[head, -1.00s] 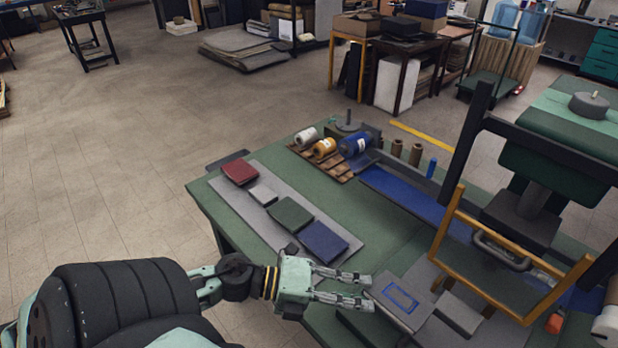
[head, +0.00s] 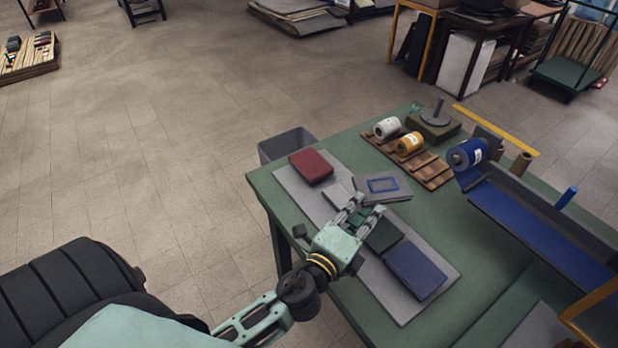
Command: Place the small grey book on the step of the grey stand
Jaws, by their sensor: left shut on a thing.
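The small grey book (head: 394,195), with a blue rectangle outline on its cover, is in my left gripper (head: 368,207). The gripper is shut on its near edge. The book is roughly level over the long grey stand (head: 294,186) on the green table. A small light-grey raised block, which looks like the step (head: 336,195), shows on the stand just left of the book, partly behind the fingers. I cannot tell whether the book touches it. My right gripper is not in view.
On the stand are a red book (head: 311,166), a green book (head: 384,235) partly behind my gripper, and a blue book (head: 416,270). A wooden rack (head: 437,174) with thread spools stands beyond. A grey bin (head: 284,146) is past the table's left edge.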

